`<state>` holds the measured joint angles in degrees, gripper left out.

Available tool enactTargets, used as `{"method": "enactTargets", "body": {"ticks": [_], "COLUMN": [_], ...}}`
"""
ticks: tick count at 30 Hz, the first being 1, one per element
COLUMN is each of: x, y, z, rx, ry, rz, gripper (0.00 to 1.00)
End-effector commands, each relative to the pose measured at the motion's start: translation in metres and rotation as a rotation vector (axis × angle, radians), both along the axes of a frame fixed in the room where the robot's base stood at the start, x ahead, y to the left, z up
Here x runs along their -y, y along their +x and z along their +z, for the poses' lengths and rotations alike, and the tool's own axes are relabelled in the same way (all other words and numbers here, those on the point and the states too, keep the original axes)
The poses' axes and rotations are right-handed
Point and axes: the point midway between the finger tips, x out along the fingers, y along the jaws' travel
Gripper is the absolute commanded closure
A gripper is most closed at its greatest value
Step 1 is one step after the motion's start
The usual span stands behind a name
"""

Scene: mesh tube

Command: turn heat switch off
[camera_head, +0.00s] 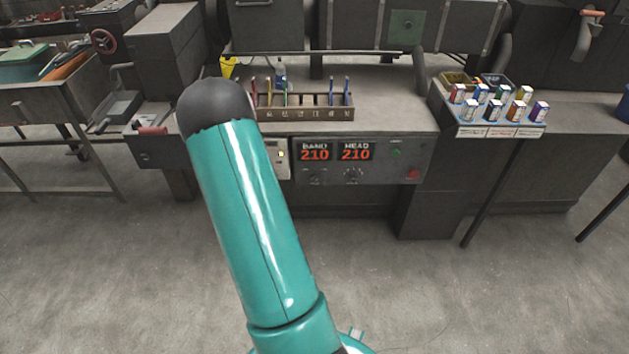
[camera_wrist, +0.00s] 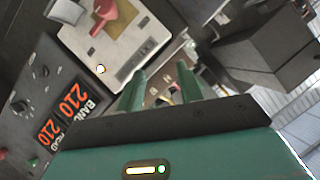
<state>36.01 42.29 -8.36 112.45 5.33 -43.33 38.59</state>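A red switch handle (camera_wrist: 112,18) sits on a pale plate (camera_wrist: 140,45) at the top of the wrist view. A small lit lamp (camera_wrist: 100,69) is on the same plate; the plate's label is too blurred to read. In the head view, the plate's right edge (camera_head: 278,165) shows beside my arm, which hides the red handle. My gripper (camera_wrist: 158,85) is open, its two green fingers apart with nothing between them. In the wrist view it is below and right of the handle, apart from it. The head view hides my gripper behind the arm.
A grey control panel (camera_head: 375,176) shows red BAND 210 and HEAD 210 displays, knobs, a green switch and a red button. Above it, a slotted rack (camera_head: 325,114) holds several coloured tools. Small boxes stand on a stand (camera_head: 465,128) at right. The floor in front is clear.

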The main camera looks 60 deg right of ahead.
Motion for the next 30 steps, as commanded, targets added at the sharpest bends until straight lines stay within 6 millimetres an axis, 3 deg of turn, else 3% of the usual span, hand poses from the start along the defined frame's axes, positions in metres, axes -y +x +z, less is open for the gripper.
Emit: {"method": "enactTargets", "body": {"ticks": [1, 6, 10, 15, 21, 26, 30], "x": [0.018, 0.064, 0.085, 0.093, 0.09, 0.096, 0.113], "y": [-0.015, -0.067, -0.115, -0.177, -0.217, -0.218, -0.209], "z": [-0.025, -0.09, -0.139, -0.195, -0.225, -0.227, -0.226], "rx": [0.019, 0.119, 0.192, 0.28, 0.339, 0.35, 0.349], "ry": [-0.008, -0.059, -0.104, -0.159, -0.197, -0.205, -0.205], "rz": [-0.038, -0.144, -0.207, -0.261, -0.285, -0.286, -0.285], "gripper": [0.64, 0.64, 0.64, 0.64, 0.64, 0.64, 0.64]}}
